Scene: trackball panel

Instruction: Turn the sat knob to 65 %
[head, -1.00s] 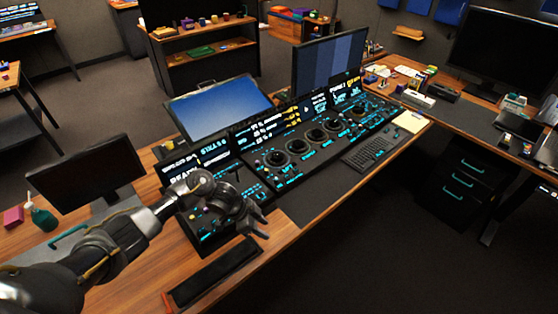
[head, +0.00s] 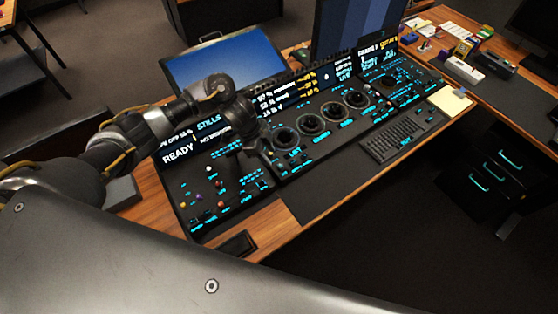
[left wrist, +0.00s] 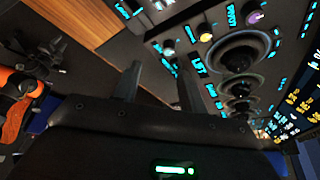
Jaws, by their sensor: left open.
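The dark control panel (head: 225,207) has rings with trackballs, such as the nearest one (head: 287,138), and small knobs with glowing cyan labels. My left gripper (head: 252,160) is open just above the panel, left of that trackball. It hides part of the panel in the head view. In the left wrist view the two dark fingers stand apart with nothing between them. Near them are a grey knob (left wrist: 168,47), a yellow knob (left wrist: 205,37) and a purple knob (left wrist: 256,17). I cannot read which is the sat knob.
A row of lit displays (head: 290,95) runs along the panel's back edge. A blue monitor (head: 220,62) and a tall striped monitor (head: 350,30) stand behind it. A keyboard (head: 400,135) lies at right. A dark desk mat (head: 325,185) in front is clear.

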